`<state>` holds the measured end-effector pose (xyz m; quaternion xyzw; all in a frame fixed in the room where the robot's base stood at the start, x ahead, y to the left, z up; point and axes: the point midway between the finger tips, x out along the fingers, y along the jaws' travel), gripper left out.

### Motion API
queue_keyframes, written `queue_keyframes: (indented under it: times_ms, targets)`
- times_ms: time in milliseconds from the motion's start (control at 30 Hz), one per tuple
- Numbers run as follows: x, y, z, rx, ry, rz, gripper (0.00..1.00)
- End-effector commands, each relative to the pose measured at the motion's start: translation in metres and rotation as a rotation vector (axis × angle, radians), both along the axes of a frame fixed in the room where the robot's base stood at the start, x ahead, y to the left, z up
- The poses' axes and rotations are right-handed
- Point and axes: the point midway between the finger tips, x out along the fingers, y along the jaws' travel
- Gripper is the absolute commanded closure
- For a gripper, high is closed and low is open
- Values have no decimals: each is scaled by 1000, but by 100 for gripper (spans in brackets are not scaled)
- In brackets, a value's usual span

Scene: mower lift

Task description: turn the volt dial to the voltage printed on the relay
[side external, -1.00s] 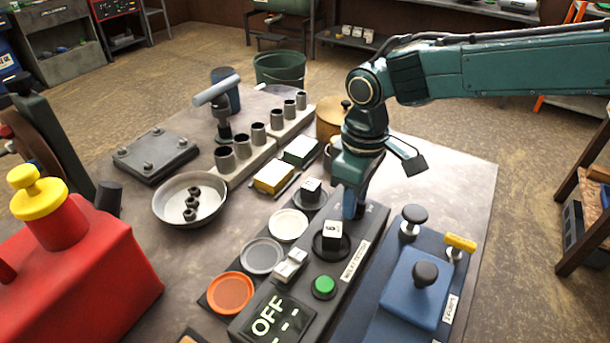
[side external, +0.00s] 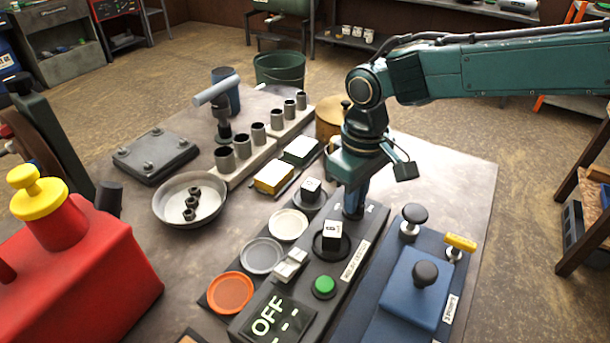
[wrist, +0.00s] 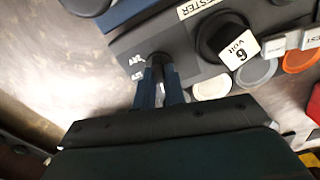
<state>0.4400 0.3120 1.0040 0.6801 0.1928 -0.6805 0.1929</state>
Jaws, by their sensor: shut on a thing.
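The relay tester (side external: 350,280) is a long dark box on the bench. A relay (side external: 333,232), a small black cube, sits on a round black socket on it. In the wrist view the relay (wrist: 240,47) has a white face reading "6 VOLT". My gripper (side external: 352,213) points down at the tester's far end, beyond the relay. In the wrist view my gripper (wrist: 160,72) is shut on the volt dial (wrist: 160,59), mostly hidden between the fingers. White voltage marks (wrist: 137,68) show beside the dial, too small to read surely. The dial's pointer is hidden.
The tester's display (side external: 268,318) reads OFF. A green button (side external: 324,286) and grey blocks (side external: 291,264) lie nearer. Another black cube (side external: 311,188) stands left of my gripper. A blue unit with knobs (side external: 415,285) is close on the right.

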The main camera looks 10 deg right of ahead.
Motion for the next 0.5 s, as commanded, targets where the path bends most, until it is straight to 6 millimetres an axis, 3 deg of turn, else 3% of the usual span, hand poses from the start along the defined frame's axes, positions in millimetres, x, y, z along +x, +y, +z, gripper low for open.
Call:
queue_keyframes:
  times_ms: [500]
  targets:
    - [0,0,1,2,-1,-415,100]
